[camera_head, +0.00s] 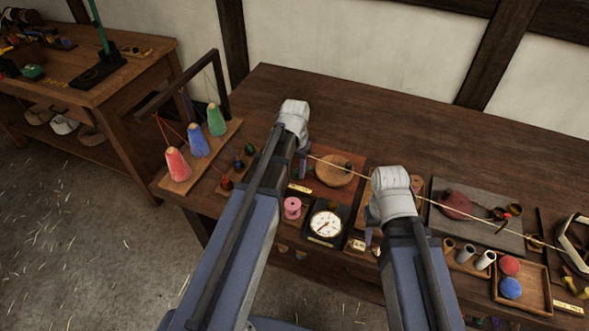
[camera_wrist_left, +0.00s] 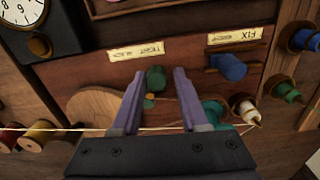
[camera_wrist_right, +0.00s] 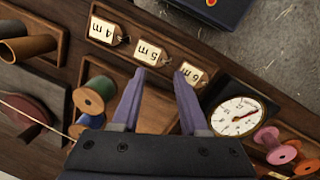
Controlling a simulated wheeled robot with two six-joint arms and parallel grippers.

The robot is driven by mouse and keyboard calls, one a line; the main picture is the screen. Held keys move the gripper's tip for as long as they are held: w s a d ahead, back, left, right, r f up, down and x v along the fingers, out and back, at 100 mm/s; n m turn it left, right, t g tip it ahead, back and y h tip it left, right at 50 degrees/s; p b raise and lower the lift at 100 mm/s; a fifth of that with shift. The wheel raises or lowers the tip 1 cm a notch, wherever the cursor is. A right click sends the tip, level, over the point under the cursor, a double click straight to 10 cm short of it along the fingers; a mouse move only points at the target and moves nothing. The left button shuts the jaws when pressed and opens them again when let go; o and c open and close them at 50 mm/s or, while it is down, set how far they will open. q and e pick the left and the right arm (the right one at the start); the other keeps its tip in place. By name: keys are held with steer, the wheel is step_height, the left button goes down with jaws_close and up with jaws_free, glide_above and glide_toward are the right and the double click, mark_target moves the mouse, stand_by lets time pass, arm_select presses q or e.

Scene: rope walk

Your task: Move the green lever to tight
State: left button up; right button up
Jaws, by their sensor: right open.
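The green lever knob (camera_wrist_left: 155,78) shows in the left wrist view beside a label (camera_wrist_left: 135,51) that seems to read tight and slack. My left gripper (camera_head: 303,168) is open and empty. In the left wrist view its fingers lie on either side of the knob, with no clear contact. In the head view my arm hides the knob. I cannot tell the lever's exact setting. My right gripper (camera_wrist_right: 158,77) is open and empty above the length tags (camera_wrist_right: 150,52).
A taut cord (camera_head: 340,167) runs across the bench near both grippers. A blue knob (camera_wrist_left: 231,67) sits by the fix label. A dial gauge (camera_head: 326,225) and pink spool (camera_head: 292,207) stand in front. Coloured cones (camera_head: 198,140) stand at left. The bench's back (camera_head: 350,105) is clear.

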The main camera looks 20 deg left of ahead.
arm_select(q)
steer(key=shift+d+r, duration=0.1)
arm_select(e)
steer(key=shift+r, duration=0.15)
arm_select(q)
step_height(320, 180, up, 7)
steer(key=p, duration=0.7)
arm_select(e)
step_height(320, 180, up, 7)
arm_select(q)
steer(key=s+d+m+y, duration=0.1)
steer(key=s+d+m, duration=0.1)
steer(key=s+d, duration=1.2)
steer(key=shift+s+d+m, duration=0.35)
steer(key=shift+d+m, duration=0.05)
steer(key=shift+d, duration=0.35)
